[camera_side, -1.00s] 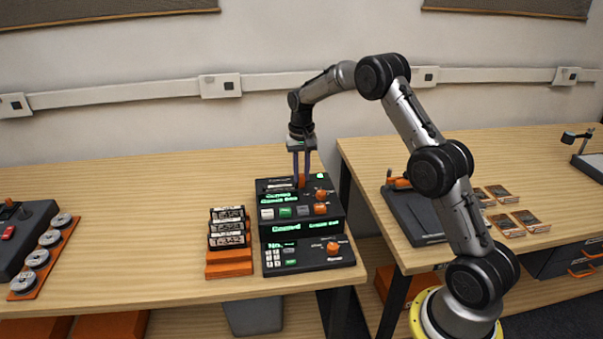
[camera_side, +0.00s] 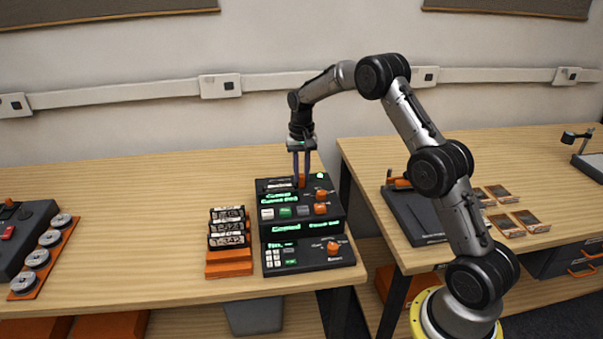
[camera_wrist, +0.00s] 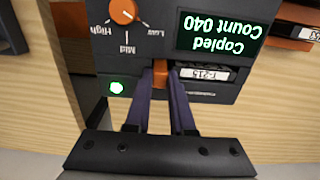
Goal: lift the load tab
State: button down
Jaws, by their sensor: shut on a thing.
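The load tab (camera_wrist: 160,69) is a small orange piece at the edge of a black machine (camera_side: 330,194). My gripper (camera_wrist: 160,78) is shut on it, with one dark finger on each side. In the side view my gripper (camera_side: 302,176) reaches straight down to the back top of the machine, where the orange tab (camera_side: 302,181) shows between the fingertips. In the wrist view a white-labelled cartridge (camera_wrist: 205,74) sits in a slot beside the tab. The green screen (camera_wrist: 219,35), upside down there, reads "Copied Count 040".
An orange rack (camera_side: 229,263) of black cartridges (camera_side: 227,228) stands left of the machine. The table further left is clear up to a tray of reels (camera_side: 38,258).

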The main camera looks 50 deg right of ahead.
jog(key=shift+r, duration=0.1)
dwell(0.3)
jog(key=shift+r, duration=1.75)
jog(key=c, duration=1.1)
grip_release()
jog(key=o, duration=0.3)
jog(key=shift+f, duration=0.1)
jog(key=shift+o, duration=0.2)
notch_tip(320, 180, up, 14)
jog(key=shift+f, duration=0.1)
